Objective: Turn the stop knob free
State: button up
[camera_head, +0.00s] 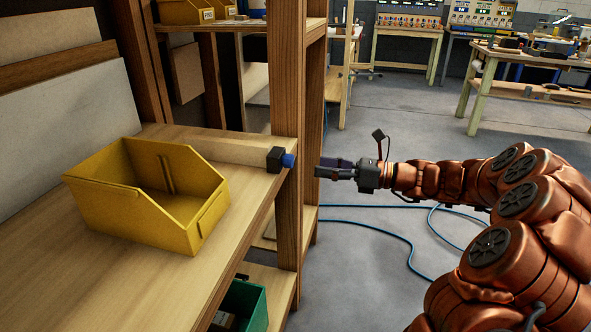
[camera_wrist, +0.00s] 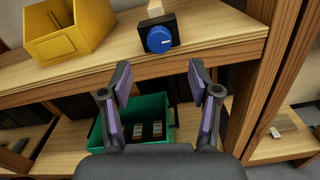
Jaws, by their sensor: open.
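The stop knob is a blue round knob (camera_head: 289,160) on a small black block (camera_head: 275,160), at the front edge of the wooden shelf, next to a wooden post. In the wrist view the blue knob (camera_wrist: 159,39) faces me, with a pale mark on its face, and the black block shows around it. My gripper (camera_head: 318,167) is to the right of the knob in the head view, apart from it and pointing at it. In the wrist view my gripper (camera_wrist: 163,78) has its two fingers spread, with nothing between them, and the knob lies beyond the fingertips.
A yellow bin (camera_head: 120,200) stands on the shelf (camera_head: 75,285) left of the knob. A wooden post (camera_head: 286,90) rises close beside the knob. A green bin (camera_head: 246,305) sits on a lower shelf. A blue hose (camera_head: 395,235) lies on the grey floor.

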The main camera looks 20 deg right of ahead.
aim_at(293, 163)
jog(key=shift+x, duration=3.85)
jog(key=shift+c, duration=0.4)
jog(key=c, duration=1.1)
